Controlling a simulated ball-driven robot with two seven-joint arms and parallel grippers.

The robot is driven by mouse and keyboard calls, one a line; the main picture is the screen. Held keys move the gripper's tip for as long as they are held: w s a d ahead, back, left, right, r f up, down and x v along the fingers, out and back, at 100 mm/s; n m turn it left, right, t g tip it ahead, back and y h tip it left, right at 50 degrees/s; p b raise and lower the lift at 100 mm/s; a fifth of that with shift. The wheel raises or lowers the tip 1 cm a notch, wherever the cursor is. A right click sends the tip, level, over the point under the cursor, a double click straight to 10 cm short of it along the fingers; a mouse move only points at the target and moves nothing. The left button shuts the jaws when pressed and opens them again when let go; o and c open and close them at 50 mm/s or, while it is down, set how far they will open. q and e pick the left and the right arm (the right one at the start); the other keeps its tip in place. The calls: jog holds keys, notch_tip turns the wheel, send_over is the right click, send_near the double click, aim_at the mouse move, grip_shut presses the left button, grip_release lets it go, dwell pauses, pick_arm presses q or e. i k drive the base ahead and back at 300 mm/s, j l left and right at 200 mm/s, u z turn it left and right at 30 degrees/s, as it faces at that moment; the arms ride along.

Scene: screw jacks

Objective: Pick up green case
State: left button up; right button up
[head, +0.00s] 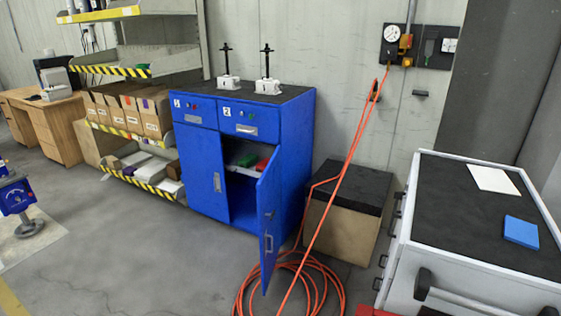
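A small green case (247,159) lies on the inner shelf of the blue cabinet (200,165), behind its open right door (269,215). A red case (262,164) lies right beside it, partly hidden by the door edge. Only part of the green case shows through the opening. The cabinet's left door is shut. Neither of my grippers shows in the head view.
An orange hose (318,290) lies coiled on the floor in front of the open door and runs up to the wall. A box with a black top (352,182) stands right of the cabinet. A white cart (460,262) fills the right side. The floor (140,250) left of the door is clear.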

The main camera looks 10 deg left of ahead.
aim_at(250, 160)
jog(key=i+j+z, duration=0.2)
jog(key=j, duration=0.15)
jog(key=j+z, duration=0.2)
jog(key=i+j+z, duration=0.2)
jog(key=j, duration=0.3)
jog(key=j+z, duration=0.2)
jog(key=j, duration=0.15)
